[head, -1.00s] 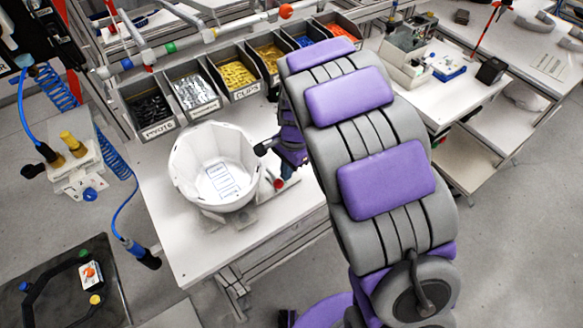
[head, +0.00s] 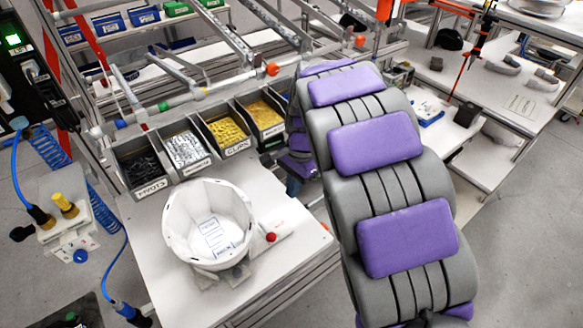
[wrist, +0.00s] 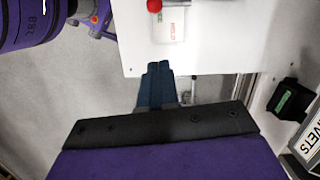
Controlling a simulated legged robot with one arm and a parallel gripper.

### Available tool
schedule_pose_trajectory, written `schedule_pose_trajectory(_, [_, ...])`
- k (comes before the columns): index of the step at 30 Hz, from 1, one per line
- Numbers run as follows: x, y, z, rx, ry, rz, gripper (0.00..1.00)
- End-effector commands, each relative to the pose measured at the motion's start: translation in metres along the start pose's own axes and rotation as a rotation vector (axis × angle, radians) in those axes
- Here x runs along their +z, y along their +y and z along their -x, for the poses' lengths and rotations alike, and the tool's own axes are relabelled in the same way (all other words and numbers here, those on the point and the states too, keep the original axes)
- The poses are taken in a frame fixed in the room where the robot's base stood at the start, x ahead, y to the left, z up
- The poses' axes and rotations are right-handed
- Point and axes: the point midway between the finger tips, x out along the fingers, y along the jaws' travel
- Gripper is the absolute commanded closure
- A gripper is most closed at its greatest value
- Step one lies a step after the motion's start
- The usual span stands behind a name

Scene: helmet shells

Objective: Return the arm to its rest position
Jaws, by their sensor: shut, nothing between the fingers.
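My arm, grey with purple pads, rises across the right middle of the head view. Its far end bends down behind it, and the gripper tips are hard to make out there. In the wrist view my gripper (wrist: 157,78) has its two dark blue fingers together and holds nothing. The fingers point toward the edge of the white workbench (wrist: 215,50). The white helmet shell (head: 187,227) sits open side up on the workbench (head: 160,285), to the left of my arm and apart from it.
Bins of small parts (head: 228,135) line the back of the bench. A red button (head: 270,237) sits right of the shell; it also shows in the wrist view (wrist: 154,6). A blue coiled hose (head: 52,150) hangs at left. Open floor (head: 530,240) lies at right.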

Motion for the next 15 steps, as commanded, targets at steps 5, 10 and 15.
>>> schedule_pose_trajectory(5, [-0.002,0.002,0.002,0.000,-0.001,0.001,1.00])
schedule_pose_trajectory(10, [0.001,0.025,0.013,0.004,0.010,0.037,1.00])
schedule_pose_trajectory(15, [0.014,0.078,0.030,0.023,0.027,0.136,1.00])
